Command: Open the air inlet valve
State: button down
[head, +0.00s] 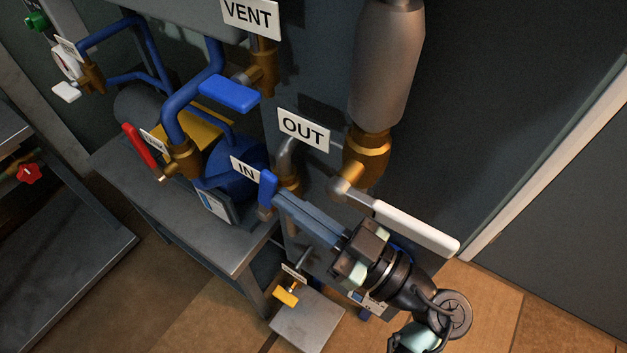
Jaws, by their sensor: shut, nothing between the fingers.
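The air inlet valve, marked by a white IN label (245,170), has a short blue handle (268,187) on a brass body (288,187). The handle stands roughly upright in the picture, just above and left of my fingertips. My gripper (282,203) comes in from the lower right with its long fingers together and nothing between them. The fingertips are close to the lower end of the blue handle. I cannot tell whether they touch it. The fingers hide part of the pipe below the valve.
A long white OUT handle (415,228) lies just above my gripper, close to it. A blue VENT handle (230,94) and a red handle (140,145) are up and left. A grey bench (215,235) stands left. A small yellow valve handle (285,297) sits below.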

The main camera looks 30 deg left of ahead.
jog(key=shift+a+r+p, duration=0.6)
jog(key=shift+a+p, duration=0.2)
jog(key=shift+p, duration=0.55)
jog(key=shift+a, duration=0.1)
